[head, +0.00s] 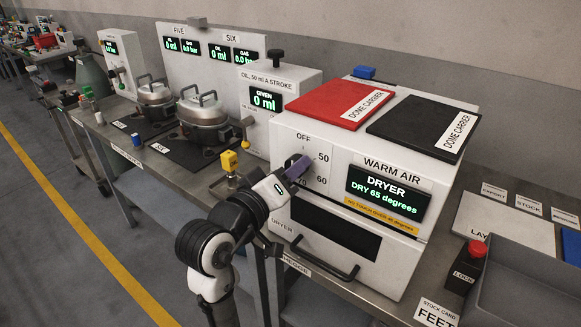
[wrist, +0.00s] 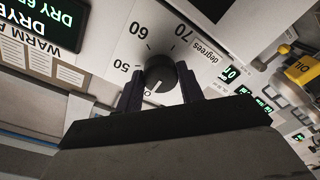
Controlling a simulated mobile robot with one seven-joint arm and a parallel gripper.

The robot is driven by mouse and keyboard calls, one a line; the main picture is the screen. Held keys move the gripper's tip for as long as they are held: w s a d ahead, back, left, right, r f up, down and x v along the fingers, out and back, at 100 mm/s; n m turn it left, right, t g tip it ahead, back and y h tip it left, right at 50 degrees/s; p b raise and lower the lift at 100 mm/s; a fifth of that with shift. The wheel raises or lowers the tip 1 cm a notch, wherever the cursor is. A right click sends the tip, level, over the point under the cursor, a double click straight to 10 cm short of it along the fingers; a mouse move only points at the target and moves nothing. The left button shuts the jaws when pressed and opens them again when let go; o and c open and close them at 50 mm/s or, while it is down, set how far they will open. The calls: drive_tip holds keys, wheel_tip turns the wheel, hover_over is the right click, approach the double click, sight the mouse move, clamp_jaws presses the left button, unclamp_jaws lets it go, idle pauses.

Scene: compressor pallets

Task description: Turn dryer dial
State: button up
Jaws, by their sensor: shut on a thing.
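The dryer (head: 360,240) is a white box on the bench. Its display (head: 388,193) reads "DRYER DRY 65 degrees". The dial (wrist: 160,73) is a round dark knob, with 50, 60, 70 and "degrees" printed around it in the wrist view. In the head view my gripper (head: 296,167) covers most of the dial, beside the OFF, 50, 60 and 70 marks. My gripper also shows in the wrist view (wrist: 161,88), its two dark fingers shut on the dial, one on each side. I cannot read the dial's pointer clearly.
A red pad (head: 335,104) and a black pad (head: 420,125) lie on top of the dryer. A dark handle (head: 325,262) sticks out low on its front. A yellow-topped part (head: 229,161) stands near my arm. A red lock button (head: 477,250) and grey tray (head: 530,290) are at right.

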idle(0.3)
drive_tip(key=o, duration=1)
drive_tip(key=shift+a, duration=0.1)
drive_tip(key=b+v, duration=1.1)
drive_tip(key=v, duration=0.2)
drive_tip(key=shift+s+a+b, duration=0.2)
drive_tip(key=shift+s+b, duration=0.1)
drive_tip(key=shift+b, duration=0.1)
